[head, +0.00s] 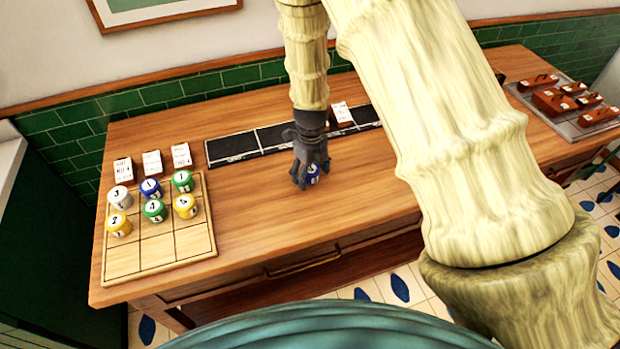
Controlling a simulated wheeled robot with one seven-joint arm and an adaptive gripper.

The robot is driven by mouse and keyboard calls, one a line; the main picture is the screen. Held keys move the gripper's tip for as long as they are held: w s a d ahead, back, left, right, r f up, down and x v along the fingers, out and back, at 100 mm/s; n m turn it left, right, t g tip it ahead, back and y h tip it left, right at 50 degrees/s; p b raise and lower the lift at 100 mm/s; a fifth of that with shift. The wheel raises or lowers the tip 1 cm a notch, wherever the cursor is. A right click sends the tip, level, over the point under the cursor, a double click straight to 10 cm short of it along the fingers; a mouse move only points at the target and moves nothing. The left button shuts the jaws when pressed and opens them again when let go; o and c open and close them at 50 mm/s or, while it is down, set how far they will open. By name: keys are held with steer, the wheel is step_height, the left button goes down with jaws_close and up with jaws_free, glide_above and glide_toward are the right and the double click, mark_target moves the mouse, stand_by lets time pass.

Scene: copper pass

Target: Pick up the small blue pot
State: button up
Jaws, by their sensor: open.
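A small blue pot (313,175) with a pale label stands on the bare wooden table top near the middle. My gripper (308,180) is right over it, pointing down. Its dark fingers are open and partly hide the pot; I cannot tell whether they touch it. Another blue pot (151,189), numbered 1, stands on the gridded wooden board (133,263) at the left, among white, green and yellow pots.
Several white cards (152,162) stand behind the board. A black segmented strip (232,148) runs along the back, with a card (341,113) near it. A grey tray (562,122) with reddish-brown boxes is at far right. Table space between board and gripper is clear.

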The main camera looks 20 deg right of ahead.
steer(key=shift+f, duration=0.15)
steer(key=c, duration=1.2)
steer(key=shift+r, duration=0.2)
